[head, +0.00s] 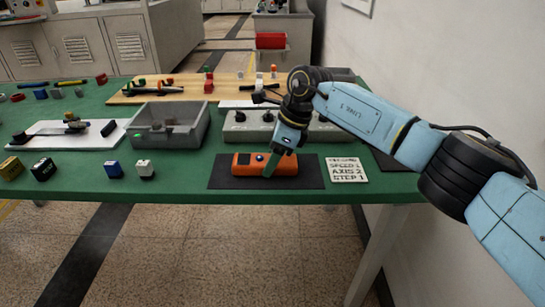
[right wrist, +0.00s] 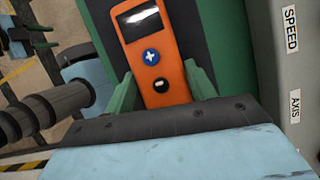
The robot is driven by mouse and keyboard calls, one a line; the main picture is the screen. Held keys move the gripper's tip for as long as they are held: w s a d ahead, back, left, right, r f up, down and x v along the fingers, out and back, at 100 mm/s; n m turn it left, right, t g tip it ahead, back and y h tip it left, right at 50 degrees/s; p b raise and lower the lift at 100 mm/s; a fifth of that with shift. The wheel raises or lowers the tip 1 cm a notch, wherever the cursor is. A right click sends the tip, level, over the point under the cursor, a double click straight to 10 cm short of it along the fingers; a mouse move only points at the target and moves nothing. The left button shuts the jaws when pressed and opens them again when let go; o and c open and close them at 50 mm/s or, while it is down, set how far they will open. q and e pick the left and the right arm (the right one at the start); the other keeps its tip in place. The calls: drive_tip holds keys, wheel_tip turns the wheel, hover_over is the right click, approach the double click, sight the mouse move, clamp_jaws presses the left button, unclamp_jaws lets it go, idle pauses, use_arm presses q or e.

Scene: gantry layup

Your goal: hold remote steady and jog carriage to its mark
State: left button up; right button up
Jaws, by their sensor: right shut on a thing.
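The orange remote (head: 290,165) lies on a black mat (head: 225,175) at the table's front edge. My right gripper (head: 268,165) reaches down over it from above. In the right wrist view the remote (right wrist: 160,55) is between the two green fingers, which are shut on its sides; its dark screen and a blue button with a white cross show. A small carriage-like part (head: 75,125) sits on a dark rail over a white board (head: 50,137) at the left; I cannot tell whether it is the task's carriage. No mark is clear. My left gripper is not in view.
A card (head: 346,170) reading speed 1, axis 2, step 1 lies right of the mat. A grey control box (head: 240,134) with knobs stands behind it. A grey bin (head: 167,127), small blocks and a wooden board (head: 122,97) fill the left and back.

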idle(0.4)
drive_tip(key=o, duration=1.3)
drive_tip(key=shift+r, duration=0.1)
